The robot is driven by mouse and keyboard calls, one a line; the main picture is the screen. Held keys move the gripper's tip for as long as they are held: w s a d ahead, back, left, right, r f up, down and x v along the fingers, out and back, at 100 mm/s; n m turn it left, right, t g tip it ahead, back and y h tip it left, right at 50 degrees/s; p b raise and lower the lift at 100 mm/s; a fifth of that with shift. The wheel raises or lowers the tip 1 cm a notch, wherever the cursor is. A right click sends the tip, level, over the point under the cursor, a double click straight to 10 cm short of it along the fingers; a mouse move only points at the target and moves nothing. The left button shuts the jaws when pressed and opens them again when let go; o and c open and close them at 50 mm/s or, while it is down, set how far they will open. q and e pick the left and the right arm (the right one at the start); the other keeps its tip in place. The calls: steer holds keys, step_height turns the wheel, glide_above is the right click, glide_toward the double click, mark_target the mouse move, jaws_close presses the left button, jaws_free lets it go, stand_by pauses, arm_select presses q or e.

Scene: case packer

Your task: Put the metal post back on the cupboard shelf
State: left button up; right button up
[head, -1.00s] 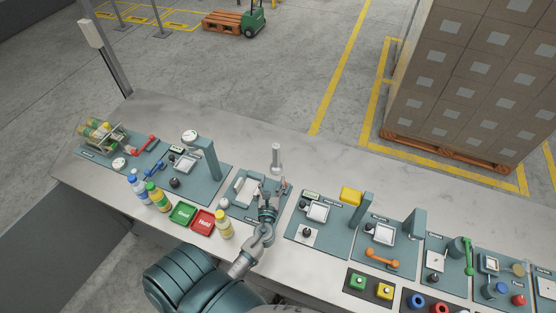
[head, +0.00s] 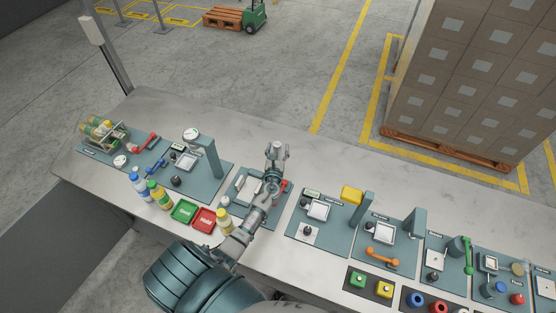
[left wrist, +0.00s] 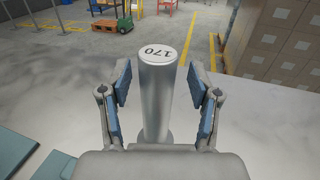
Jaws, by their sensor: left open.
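The metal post is a silver cylinder with a white top marked 170. In the left wrist view the post (left wrist: 157,95) stands upright between the two fingers of my left gripper (left wrist: 158,100). A gap shows on both sides, so the gripper is open around it. In the head view my left gripper (head: 277,150) is at the post, behind the middle panel, and largely hides it. My right gripper and the cupboard shelf are not in view.
Teal panels with levers and displays line the bench (head: 330,175). The bench behind the panels is mostly clear. Boxes (head: 470,80) stack on a pallet beyond.

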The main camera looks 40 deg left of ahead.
arm_select(q)
steer(key=shift+a, duration=0.25)
steer(key=shift+s+a, duration=0.1)
steer(key=c, duration=0.7)
steer(key=shift+d, duration=0.2)
jaws_close()
steer(key=shift+d+r, duration=0.1)
steer(key=shift+r, duration=0.1)
